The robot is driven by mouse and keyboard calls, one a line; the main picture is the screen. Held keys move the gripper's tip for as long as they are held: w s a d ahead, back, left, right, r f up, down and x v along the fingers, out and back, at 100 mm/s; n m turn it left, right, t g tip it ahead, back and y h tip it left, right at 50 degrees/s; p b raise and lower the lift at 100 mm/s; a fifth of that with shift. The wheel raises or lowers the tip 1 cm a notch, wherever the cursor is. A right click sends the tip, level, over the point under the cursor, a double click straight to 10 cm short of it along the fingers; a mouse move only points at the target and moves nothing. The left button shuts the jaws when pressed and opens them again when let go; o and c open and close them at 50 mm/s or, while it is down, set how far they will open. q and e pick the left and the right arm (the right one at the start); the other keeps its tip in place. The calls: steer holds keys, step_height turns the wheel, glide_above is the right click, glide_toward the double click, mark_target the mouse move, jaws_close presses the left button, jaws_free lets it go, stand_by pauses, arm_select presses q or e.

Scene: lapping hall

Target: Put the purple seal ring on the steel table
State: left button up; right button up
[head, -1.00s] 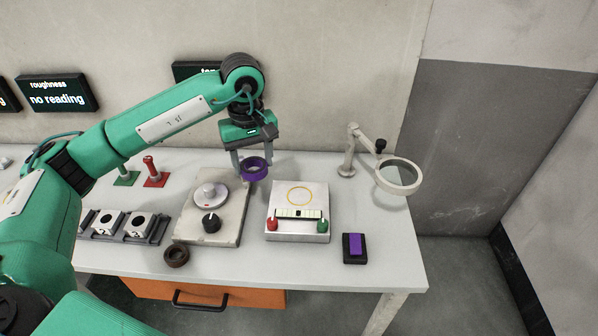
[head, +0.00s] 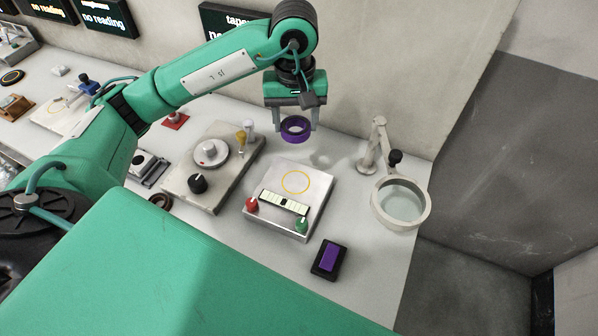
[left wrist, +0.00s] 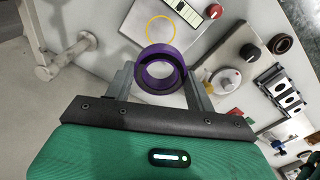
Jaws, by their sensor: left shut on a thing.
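The purple seal ring (head: 295,138) is held between the two fingers of my left gripper (head: 296,126), which is shut on it. It hangs above the bench, behind the steel-topped box (head: 318,191) with a yellow circle on its top. In the left wrist view the ring (left wrist: 160,87) sits between the fingertips, with its hole facing the camera. The box top inside the circle is bare. My right gripper is not in view.
The box carries a red knob (head: 251,204), a green knob (head: 302,224) and a light strip. A plate with a round disc (head: 208,153) stands left. A magnifier (head: 402,203) stands right. A purple-topped black block (head: 329,259) lies in front. My green body part covers the lower left.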

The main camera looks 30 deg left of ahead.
arm_select(q)
steer(key=p, duration=0.2)
glide_above(296, 182)
step_height(296, 182, down, 14)
steer(key=shift+r, duration=0.25)
steer(key=shift+f, duration=0.5)
step_height(296, 182, down, 4)
steer(key=shift+r, duration=0.2)
steer(key=shift+f, duration=0.2)
steer(key=o, duration=1)
steer(key=shift+r, duration=0.1)
